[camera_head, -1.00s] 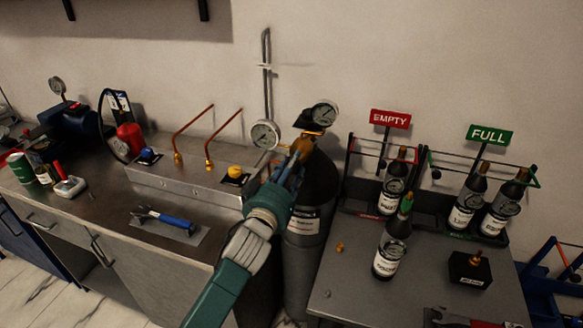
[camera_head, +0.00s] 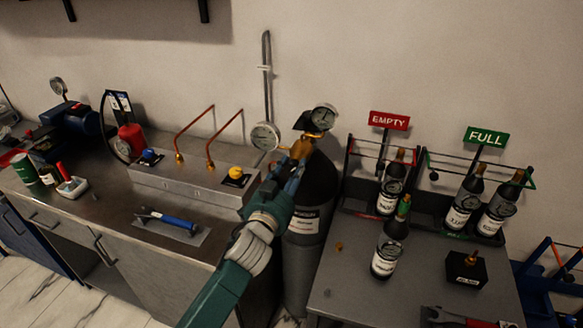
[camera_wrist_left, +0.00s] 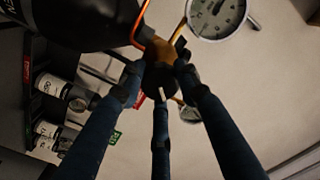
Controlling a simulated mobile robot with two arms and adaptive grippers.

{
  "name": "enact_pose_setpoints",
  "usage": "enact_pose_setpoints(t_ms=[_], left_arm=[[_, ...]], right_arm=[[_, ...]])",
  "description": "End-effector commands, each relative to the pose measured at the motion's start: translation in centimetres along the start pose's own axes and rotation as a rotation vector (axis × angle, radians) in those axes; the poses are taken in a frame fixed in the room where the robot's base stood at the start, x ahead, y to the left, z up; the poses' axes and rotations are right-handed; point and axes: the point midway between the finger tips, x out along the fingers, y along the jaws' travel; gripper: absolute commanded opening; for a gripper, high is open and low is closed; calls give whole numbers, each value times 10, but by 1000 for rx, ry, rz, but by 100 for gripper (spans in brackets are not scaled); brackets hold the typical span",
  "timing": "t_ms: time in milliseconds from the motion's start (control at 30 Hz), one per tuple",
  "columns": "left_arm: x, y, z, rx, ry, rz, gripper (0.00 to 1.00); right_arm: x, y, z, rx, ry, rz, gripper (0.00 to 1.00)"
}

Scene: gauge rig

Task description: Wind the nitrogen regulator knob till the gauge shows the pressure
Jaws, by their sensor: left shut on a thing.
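The nitrogen cylinder (camera_head: 311,200) stands between the two benches, dark with a pale label. On its top sits the brass regulator (camera_head: 301,147) with two round gauges, a left gauge (camera_head: 265,136) and a right gauge (camera_head: 324,117). My left gripper (camera_head: 292,165) reaches up to the regulator. In the left wrist view its blue fingers (camera_wrist_left: 160,85) are closed around the dark regulator knob (camera_wrist_left: 160,78), just in front of the brass body (camera_wrist_left: 158,52). One gauge (camera_wrist_left: 216,14) shows its dial there; I cannot read the pressure. My right gripper is in neither view.
A steel manifold box (camera_head: 190,180) with copper pipes and blue and yellow knobs sits left of the cylinder. On the right bench (camera_head: 350,296) stand dark bottles, racks with an EMPTY sign (camera_head: 390,120) and a FULL sign (camera_head: 487,135), and a black box (camera_head: 466,269).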

Motion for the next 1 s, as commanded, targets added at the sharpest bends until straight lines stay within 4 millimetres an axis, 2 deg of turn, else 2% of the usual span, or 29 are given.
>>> enact_pose_setpoints(t_ms=[1000], left_arm=[[0,0,-3,964,4,-1,6]], right_arm=[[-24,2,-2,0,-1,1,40]])
